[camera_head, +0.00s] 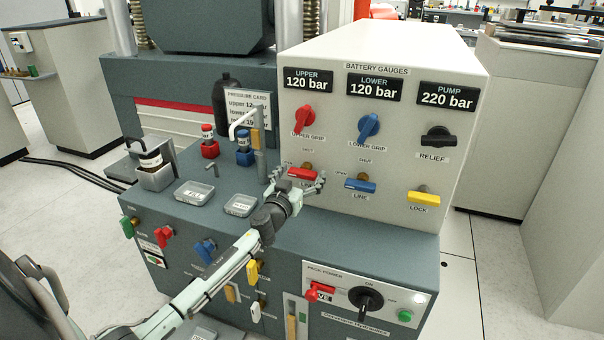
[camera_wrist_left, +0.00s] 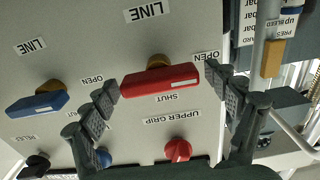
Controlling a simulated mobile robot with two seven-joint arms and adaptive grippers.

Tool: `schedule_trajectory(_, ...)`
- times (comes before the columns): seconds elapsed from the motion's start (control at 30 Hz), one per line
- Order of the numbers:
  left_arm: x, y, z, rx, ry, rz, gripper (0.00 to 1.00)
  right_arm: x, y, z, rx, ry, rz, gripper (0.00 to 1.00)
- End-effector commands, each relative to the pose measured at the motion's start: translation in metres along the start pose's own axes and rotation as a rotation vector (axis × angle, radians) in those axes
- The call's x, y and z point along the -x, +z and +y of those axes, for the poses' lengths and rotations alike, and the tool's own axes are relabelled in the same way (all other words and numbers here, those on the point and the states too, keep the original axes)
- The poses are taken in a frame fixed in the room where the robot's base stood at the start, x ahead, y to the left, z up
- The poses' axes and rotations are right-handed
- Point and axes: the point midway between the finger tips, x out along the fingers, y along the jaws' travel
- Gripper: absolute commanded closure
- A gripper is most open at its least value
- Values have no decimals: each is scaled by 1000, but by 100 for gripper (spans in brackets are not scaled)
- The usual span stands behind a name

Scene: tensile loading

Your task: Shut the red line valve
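The red line valve's handle (camera_head: 302,173) is a flat red bar on a brass stem, low on the left of the white gauge panel. It lies about level, with an OPEN label beside it and a SHUT label above it. The wrist view is upside down and shows the red bar (camera_wrist_left: 160,83) large in the middle. My left gripper (camera_head: 298,180) is open at the bar. In the wrist view its two fingers (camera_wrist_left: 162,88) stand apart, one near each end of the bar. Contact cannot be told. My right gripper is not in view.
A blue line valve (camera_head: 360,185) and a yellow lock valve (camera_head: 424,198) sit right of the red one. Red (camera_head: 304,118) and blue (camera_head: 368,127) grip knobs are above. A white hooked pipe (camera_head: 244,120) stands close left of my gripper. Small trays (camera_head: 194,193) sit on the deck.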

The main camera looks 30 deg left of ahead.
Motion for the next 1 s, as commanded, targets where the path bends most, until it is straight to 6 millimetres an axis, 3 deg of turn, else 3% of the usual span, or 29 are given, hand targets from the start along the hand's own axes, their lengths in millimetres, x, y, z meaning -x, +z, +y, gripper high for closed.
schedule_trajectory(0.03,0,0,0,0,0,0,23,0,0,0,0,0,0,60)
schedule_trajectory(0.33,0,0,0,0,0,0,60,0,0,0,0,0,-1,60)
schedule_trajectory(0.67,0,0,0,-45,0,0,60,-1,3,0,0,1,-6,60)
schedule_trajectory(1.0,0,1,1,-279,0,1,60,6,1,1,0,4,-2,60)
